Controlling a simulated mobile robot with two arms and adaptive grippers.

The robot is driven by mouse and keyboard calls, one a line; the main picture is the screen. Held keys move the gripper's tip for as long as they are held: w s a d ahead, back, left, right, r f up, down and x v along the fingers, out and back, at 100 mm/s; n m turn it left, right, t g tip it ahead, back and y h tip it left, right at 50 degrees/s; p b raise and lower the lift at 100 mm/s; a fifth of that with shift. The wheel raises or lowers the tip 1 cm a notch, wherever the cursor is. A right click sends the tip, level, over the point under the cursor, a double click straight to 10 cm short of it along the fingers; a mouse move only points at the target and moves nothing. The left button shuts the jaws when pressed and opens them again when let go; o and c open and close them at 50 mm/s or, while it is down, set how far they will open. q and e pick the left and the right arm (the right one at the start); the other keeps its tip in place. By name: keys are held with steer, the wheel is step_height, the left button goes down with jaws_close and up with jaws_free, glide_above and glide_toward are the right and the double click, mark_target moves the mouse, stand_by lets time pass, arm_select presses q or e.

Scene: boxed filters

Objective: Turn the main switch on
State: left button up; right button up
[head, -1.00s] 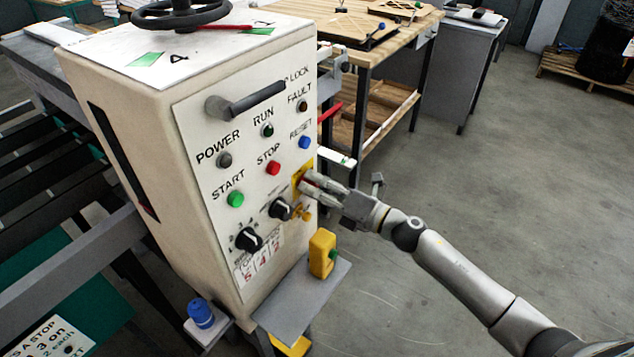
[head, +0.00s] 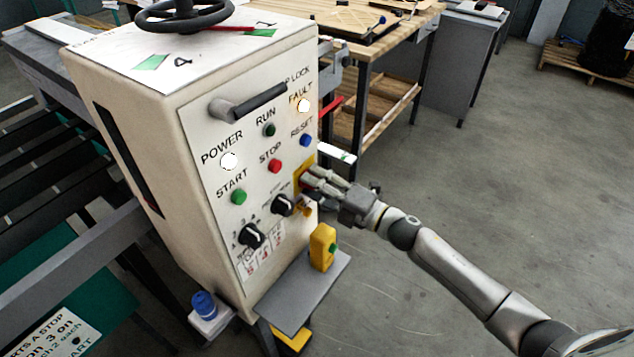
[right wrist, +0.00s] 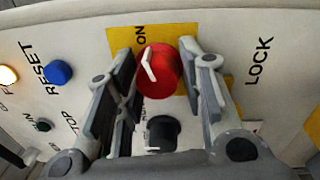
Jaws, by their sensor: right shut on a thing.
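The main switch is a red round knob (right wrist: 165,75) on a yellow plate (head: 302,168) at the right edge of the machine's front panel (head: 222,180). In the right wrist view, its white pointer mark points towards the word ON on the plate. My right gripper (right wrist: 163,63) is shut on the knob, one finger on each side. In the head view, my right gripper (head: 311,177) reaches the plate from the right and hides most of the knob. The POWER lamp (head: 229,161) and the FAULT lamp (head: 303,105) glow white. My left gripper is out of view.
A black selector knob (head: 283,205) sits just left of the yellow plate. A grey shelf (head: 290,307) with a yellow block (head: 322,247) juts out below. A wooden workbench (head: 390,48) stands behind. The floor to the right is clear.

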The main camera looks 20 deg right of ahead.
steer(key=shift+w+r, duration=0.1)
steer(key=shift+r, duration=0.2)
steer(key=o, duration=0.7)
steer(key=shift+o, duration=1.2)
steer(key=shift+f, duration=0.1)
steer(key=v, duration=1.2)
steer(key=shift+f, duration=0.15)
